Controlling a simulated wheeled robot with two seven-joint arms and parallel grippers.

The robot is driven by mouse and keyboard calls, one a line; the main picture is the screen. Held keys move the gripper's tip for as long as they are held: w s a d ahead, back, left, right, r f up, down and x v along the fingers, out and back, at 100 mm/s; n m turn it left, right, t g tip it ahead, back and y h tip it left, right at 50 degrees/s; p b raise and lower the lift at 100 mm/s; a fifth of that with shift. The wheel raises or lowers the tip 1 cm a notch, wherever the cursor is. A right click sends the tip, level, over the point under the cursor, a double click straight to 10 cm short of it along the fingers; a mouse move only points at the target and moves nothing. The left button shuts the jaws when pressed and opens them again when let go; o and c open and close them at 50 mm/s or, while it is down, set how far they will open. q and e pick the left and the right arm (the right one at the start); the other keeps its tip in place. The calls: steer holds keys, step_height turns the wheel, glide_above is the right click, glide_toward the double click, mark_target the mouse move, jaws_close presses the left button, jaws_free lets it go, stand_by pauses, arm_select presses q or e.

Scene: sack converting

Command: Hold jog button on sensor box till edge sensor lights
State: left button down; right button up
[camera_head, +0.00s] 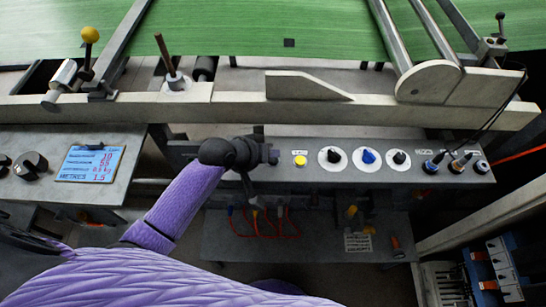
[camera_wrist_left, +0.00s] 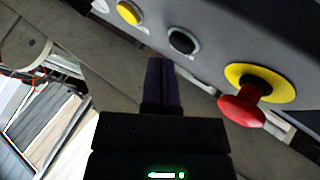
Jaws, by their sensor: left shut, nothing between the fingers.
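The grey sensor box (camera_head: 445,175) runs along the machine's front in the head view, with a yellow button (camera_head: 300,160) and knobs on top. My left gripper (camera_head: 270,155) is just left of the yellow button. In the left wrist view its shut, empty fingers (camera_wrist_left: 159,64) point towards a black button (camera_wrist_left: 183,41) on the box's face. Whether they touch it I cannot tell. A yellow button (camera_wrist_left: 129,12) and a red mushroom button (camera_wrist_left: 243,108) flank it. I cannot tell which is the jog button. No lit edge sensor is discernible. My right gripper is out of view.
A green web (camera_head: 250,30) lies behind a pale rail (camera_head: 230,112). A sensor-like fitting (camera_head: 490,48) at the right has a black cable running down to the box. A display (camera_head: 90,163) stands left. Red-wired connectors hang below the box.

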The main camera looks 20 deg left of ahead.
arm_select(q)
steer(key=shift+f, duration=0.1)
steer(key=shift+f, duration=0.3)
steer(key=shift+f+b, duration=0.35)
steer(key=shift+f, duration=0.1)
stand_by(0.6)
stand_by(4.2)
steer(key=shift+r+p, duration=0.85)
steer(key=shift+p, duration=0.15)
steer(key=shift+r, duration=0.1)
step_height(320, 180, up, 5)
steer(key=p, duration=0.5)
stand_by(0.5)
